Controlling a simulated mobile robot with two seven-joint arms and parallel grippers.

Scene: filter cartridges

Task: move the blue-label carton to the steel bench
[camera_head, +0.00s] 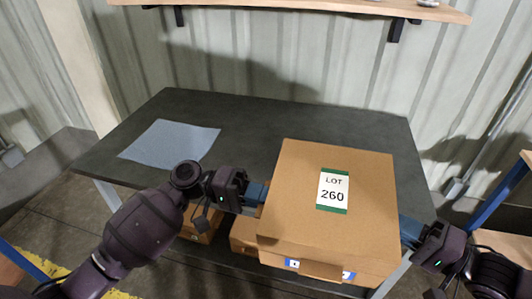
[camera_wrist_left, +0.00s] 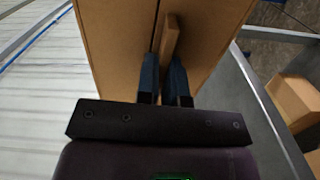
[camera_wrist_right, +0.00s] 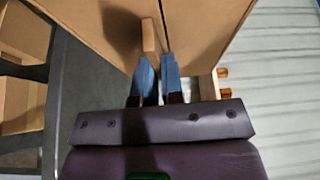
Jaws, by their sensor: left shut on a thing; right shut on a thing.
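A brown carton (camera_head: 290,220) is held level between my two grippers, in front of and partly over the near right part of the dark grey bench top (camera_head: 260,115). Its top bears a white "LOT 260" label (camera_head: 333,191) with green bands; small blue-and-white marks (camera_head: 292,263) show on its front face. My left gripper (camera_head: 257,194) is shut on a tab (camera_wrist_left: 171,40) on the carton's left side. My right gripper (camera_head: 408,229) is shut on a similar tab (camera_wrist_right: 149,40) on its right side. The carton hides the bench edge behind it.
A blue-grey mat (camera_head: 170,142) lies on the bench's left part; the middle and back are clear. Other cartons (camera_head: 244,232) sit below the bench top. A wooden shelf (camera_head: 300,8) is on the wall above. A blue-framed stand (camera_head: 500,193) is at right.

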